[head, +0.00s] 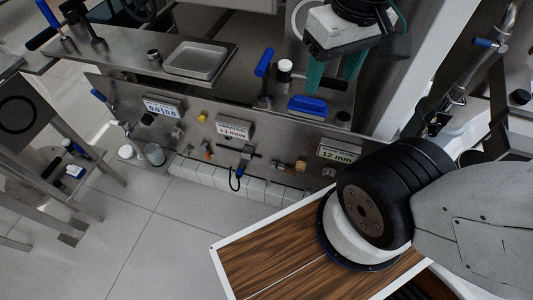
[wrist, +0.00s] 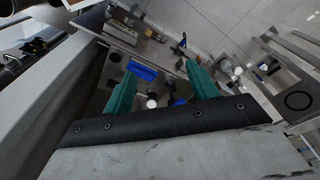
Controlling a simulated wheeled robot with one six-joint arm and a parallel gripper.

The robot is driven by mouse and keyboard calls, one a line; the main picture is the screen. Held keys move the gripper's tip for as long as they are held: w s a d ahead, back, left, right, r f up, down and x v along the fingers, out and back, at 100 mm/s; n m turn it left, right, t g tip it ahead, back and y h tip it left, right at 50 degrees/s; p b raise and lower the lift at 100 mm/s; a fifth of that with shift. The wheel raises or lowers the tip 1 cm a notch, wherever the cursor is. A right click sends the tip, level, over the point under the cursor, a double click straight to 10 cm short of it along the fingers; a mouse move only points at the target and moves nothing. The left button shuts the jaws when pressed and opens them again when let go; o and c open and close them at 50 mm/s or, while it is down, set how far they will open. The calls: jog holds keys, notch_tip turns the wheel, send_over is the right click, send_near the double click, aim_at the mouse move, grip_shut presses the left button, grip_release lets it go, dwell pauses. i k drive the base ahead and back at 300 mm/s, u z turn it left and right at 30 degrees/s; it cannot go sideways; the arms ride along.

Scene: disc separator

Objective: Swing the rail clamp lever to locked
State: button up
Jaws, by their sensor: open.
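My gripper (head: 331,84) hangs above the right part of the steel panel's top shelf, with its two teal fingers apart and nothing between them. It also shows in the wrist view (wrist: 161,70). A blue-handled lever (head: 265,63) stands tilted on the shelf, left of my gripper. I cannot tell for sure which of these is the rail clamp lever. No contact with either is visible.
A white-capped knob (head: 285,67) stands between the lever and my gripper. A shallow metal tray (head: 200,59) is on the shelf to the left. The panel front carries displays, including one reading 12 mm (head: 340,153), and several knobs. Tiled floor at lower left is clear.

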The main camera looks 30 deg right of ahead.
aim_at(274, 165)
jog(key=z, duration=0.2)
jog(key=k, duration=0.9)
jog(key=z, duration=0.1)
